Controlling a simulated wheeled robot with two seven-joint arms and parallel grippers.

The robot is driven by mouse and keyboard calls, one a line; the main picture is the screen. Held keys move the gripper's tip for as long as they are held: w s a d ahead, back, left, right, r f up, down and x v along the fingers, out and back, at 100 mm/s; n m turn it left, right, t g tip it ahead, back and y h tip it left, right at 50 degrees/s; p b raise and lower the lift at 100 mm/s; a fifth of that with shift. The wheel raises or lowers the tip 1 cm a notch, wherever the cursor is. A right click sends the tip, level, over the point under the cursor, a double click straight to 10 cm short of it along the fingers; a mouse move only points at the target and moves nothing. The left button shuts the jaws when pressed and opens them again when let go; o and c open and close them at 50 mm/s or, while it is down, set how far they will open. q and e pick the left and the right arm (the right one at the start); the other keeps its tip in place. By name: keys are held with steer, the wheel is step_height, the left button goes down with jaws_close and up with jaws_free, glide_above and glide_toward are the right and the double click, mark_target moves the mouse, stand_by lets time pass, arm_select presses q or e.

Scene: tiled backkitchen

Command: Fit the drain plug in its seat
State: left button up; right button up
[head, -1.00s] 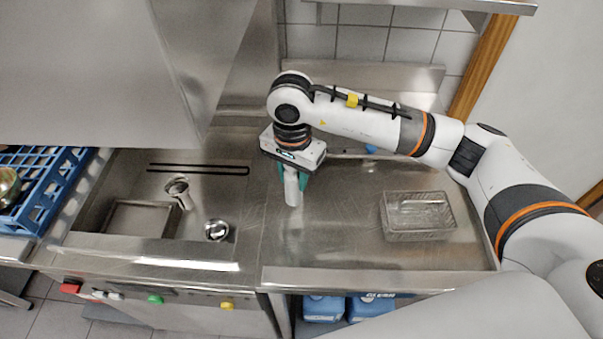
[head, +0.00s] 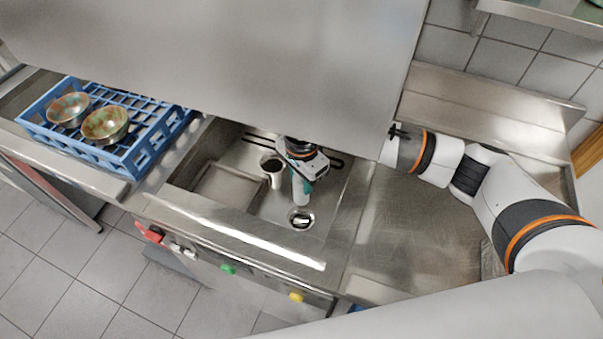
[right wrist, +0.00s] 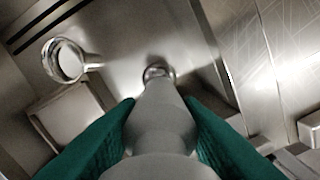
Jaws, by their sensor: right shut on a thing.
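My right gripper (head: 302,177) has teal fingers and is shut on the drain plug (head: 300,193), a pale grey tapered piece that points downward. The plug also shows between the teal fingers in the right wrist view (right wrist: 160,125). The seat (head: 300,218) is a round shiny drain opening in the metal basin floor. In the head view it lies just below the plug's lower end. In the right wrist view the seat (right wrist: 158,72) shows just beyond the plug's narrow end, partly covered by it. I cannot tell whether they touch. My left gripper is not in view.
A round, open-topped metal piece (head: 272,168) stands left of the gripper, near a square recess (head: 226,188). A large metal hood (head: 220,60) hangs close above the basin. A blue rack (head: 125,158) with two bowls is at the left. The right-hand counter (head: 410,230) is largely clear.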

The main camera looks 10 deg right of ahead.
mark_target(301, 200)
step_height(301, 200, down, 4)
steer(key=shift+a+r+b, duration=0.15)
steer(key=shift+r+b, duration=0.1)
steer(key=shift+b, duration=0.4)
steer(key=shift+f+b, duration=0.95)
steer(key=shift+f, duration=1.05)
steer(key=shift+f+b, duration=0.2)
steer(key=shift+b, duration=0.25)
steer(key=shift+f, duration=0.2)
steer(key=shift+f+b, duration=0.3)
steer(key=shift+b, duration=0.2)
steer(key=shift+f+b, duration=3.25)
steer(key=shift+b, duration=0.15)
steer(key=o, duration=1.1)
